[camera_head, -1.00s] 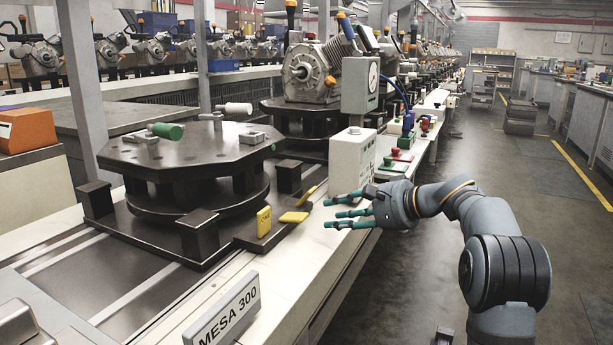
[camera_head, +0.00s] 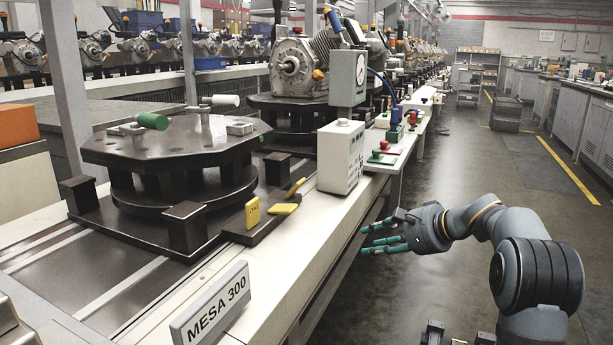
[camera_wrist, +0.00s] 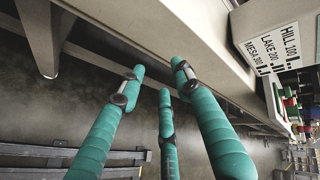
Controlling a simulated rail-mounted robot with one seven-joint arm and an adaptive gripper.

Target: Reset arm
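My gripper (camera_head: 384,236) is in the head view at the right, beside the front edge of the conveyor bench and over the aisle floor. Its green fingers point left toward the bench. In the wrist view my gripper (camera_wrist: 155,85) shows three green fingers spread apart with nothing between them. The fingers appear clear of the bench side.
The bench (camera_head: 262,305) carries an octagonal dark fixture (camera_head: 185,150), yellow pieces (camera_head: 252,212), a white control box (camera_head: 340,155) and a MESA 300 sign (camera_head: 211,306). The box's label also shows in the wrist view (camera_wrist: 272,45). The aisle floor (camera_head: 480,185) is open.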

